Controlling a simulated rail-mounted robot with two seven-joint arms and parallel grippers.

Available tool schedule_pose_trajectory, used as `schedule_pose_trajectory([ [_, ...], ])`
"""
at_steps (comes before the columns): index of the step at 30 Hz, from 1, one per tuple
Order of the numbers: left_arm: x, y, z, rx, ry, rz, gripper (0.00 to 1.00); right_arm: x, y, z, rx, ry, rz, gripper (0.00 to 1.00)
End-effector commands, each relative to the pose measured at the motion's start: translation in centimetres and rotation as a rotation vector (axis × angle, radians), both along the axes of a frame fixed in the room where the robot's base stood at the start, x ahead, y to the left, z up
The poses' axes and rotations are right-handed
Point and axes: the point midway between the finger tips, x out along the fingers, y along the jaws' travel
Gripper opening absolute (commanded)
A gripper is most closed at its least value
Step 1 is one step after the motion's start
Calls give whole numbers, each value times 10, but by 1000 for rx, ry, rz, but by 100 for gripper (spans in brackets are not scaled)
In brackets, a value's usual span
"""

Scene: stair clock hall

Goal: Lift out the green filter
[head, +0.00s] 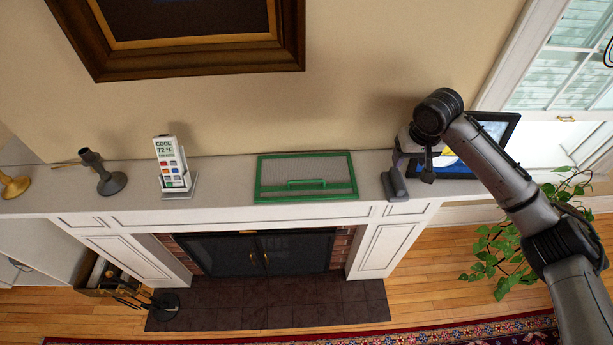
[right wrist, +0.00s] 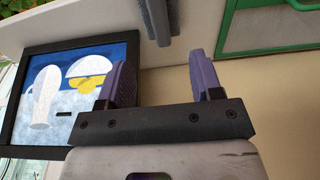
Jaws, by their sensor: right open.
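The green filter (head: 305,170) is a flat rectangular green frame with a grey mesh panel and a green handle (head: 307,183) along its near side. It lies on the white mantel in the head view. A corner of the filter (right wrist: 267,48) shows at the upper right of the right wrist view. My right gripper (head: 411,172) is to the right of the filter, above the mantel and apart from it. It is open, and nothing is between its fingers in the right wrist view (right wrist: 160,82). My left gripper is out of view.
A small grey object (head: 394,184) lies on the mantel (head: 225,190) between filter and gripper. A black-framed picture (head: 497,128) stands behind my right arm. A remote-like thermostat (head: 172,163) and dark candlestick (head: 104,173) stand left. A plant (head: 500,255) is below right.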

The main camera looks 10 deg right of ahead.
Motion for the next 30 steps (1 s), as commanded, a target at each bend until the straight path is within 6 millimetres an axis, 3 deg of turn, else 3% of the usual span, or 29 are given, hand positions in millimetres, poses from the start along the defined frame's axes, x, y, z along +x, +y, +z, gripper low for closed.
schedule_pose_trajectory([
  [12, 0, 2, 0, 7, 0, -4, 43, 0, 0, 0, 0, 0, 0, 20],
  [19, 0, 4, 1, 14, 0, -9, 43, -1, 0, -1, 0, 4, 0, 20],
  [23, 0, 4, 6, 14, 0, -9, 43, -8, -2, -14, -2, 38, -3, 20],
  [26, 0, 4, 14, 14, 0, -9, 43, -21, -17, -28, -17, 82, -24, 20],
  [30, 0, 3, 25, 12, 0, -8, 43, -47, -52, -45, -44, 145, -80, 20],
])
